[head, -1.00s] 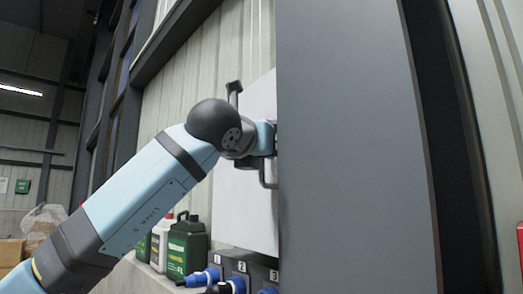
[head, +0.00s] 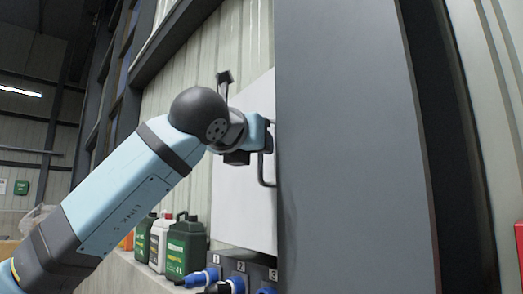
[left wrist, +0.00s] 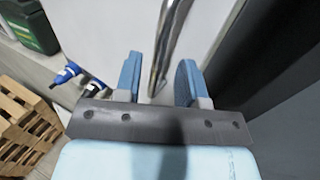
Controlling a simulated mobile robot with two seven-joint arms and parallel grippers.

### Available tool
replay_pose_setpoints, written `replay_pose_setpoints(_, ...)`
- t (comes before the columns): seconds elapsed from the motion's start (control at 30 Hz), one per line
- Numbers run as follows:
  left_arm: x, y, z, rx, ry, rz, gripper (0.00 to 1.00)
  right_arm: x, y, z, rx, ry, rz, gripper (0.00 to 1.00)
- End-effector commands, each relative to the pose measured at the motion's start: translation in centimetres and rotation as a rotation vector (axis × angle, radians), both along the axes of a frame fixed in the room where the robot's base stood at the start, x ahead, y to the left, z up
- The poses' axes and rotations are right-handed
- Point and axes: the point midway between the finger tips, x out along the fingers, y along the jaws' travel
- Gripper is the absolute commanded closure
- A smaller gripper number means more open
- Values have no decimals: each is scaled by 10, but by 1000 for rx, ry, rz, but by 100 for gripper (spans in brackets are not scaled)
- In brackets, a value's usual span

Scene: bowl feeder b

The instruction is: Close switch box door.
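The white door panel (head: 242,195) stands in the middle of the head view, its right side hidden behind a grey column. A curved bar handle (head: 262,175) sits near its visible right edge, and the handle's metal bar (left wrist: 170,40) also shows in the left wrist view. My left gripper (head: 268,135) is at the upper part of the handle. In the left wrist view its two blue fingers (left wrist: 158,80) are apart, with the bar between them and gaps on both sides. How far the door stands open cannot be told. My right gripper is not in view.
A wide grey column (head: 350,150) fills the right of the head view, close beside my left gripper. Below are green bottles (head: 185,248) on a ledge and numbered blue sockets (head: 236,283). Wooden pallets (left wrist: 25,120) lie at lower left in the wrist view.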

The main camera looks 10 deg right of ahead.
Motion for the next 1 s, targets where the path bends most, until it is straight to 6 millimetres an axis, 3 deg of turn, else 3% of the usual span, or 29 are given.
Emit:
replay_pose_setpoints(0.3, -62, 40, -1, -1, -3, 0, 63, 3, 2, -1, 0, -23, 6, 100)
replay_pose_setpoints(0.5, -84, 54, 0, -1, -3, 0, 63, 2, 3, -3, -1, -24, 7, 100)
replay_pose_setpoints(1.0, -88, 57, -4, -1, 8, -11, 63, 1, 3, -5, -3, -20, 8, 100)
